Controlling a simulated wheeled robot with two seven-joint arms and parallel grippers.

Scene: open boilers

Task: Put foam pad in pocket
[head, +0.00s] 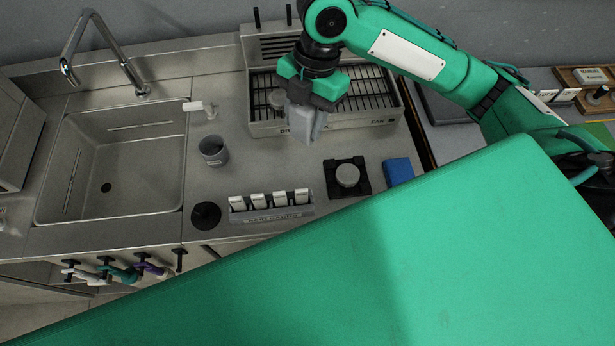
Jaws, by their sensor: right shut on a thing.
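My right gripper (312,92) comes down from the top of the head view, above the front left part of the drying rack. It is shut on a pale grey, slab-like piece (303,122) that hangs below the jaws. I cannot tell for sure whether this is the foam pad. A blue block (398,172) lies on the counter to the right. A black square holder (335,190) with a round grey knob-like piece (347,175) sits left of it. No pocket can be clearly identified. My left gripper is not in view.
A sink (110,150) with a tap is at left. A grey cup (213,150), a black round piece (206,215) and a grey rack (270,214) with several white pieces stand on the counter. The wire rack (375,95) is behind. Clear counter lies between cup and black holder.

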